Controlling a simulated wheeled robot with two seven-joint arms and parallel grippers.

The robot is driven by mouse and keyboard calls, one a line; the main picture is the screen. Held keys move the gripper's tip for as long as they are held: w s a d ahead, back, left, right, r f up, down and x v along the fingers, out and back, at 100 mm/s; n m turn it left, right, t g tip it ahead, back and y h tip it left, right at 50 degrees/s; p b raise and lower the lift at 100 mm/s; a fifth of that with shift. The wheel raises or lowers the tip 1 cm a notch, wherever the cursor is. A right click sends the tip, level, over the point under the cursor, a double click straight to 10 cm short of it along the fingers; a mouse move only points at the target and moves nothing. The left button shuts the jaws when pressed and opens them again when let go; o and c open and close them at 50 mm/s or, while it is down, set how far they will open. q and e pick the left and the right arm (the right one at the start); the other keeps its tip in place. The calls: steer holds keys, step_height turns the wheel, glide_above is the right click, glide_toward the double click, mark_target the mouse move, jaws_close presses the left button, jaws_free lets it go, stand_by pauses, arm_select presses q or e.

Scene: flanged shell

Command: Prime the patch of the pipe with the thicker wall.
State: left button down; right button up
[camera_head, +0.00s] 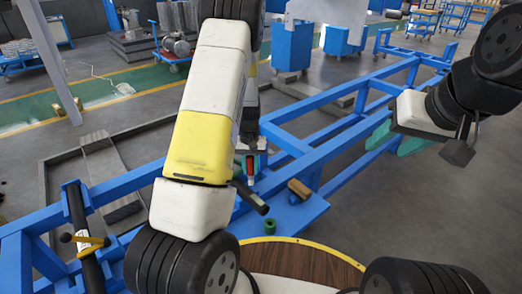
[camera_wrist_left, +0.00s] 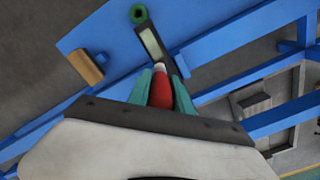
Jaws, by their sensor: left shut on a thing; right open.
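My left gripper (camera_head: 250,162) is shut on a red tool with a pale tip (camera_wrist_left: 160,90), held between its teal fingers. In the left wrist view the tip is close to the near end of a black bar-like piece with a pale patch (camera_wrist_left: 152,44); I cannot tell if they touch. This black piece also shows in the head view (camera_head: 252,198), partly behind my arm. I cannot make out any pipe's wall thickness. My right gripper (camera_head: 397,141) is open and empty at the right, its teal fingers spread, away from these pieces.
A green ring (camera_head: 270,227) and a tan block (camera_head: 299,188) lie on a blue plate (camera_head: 290,215) of the blue frame. A round brown tabletop (camera_head: 290,258) is near.

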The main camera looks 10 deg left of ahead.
mark_target(250, 158)
arm_select(q)
steer(key=shift+r, duration=1.4)
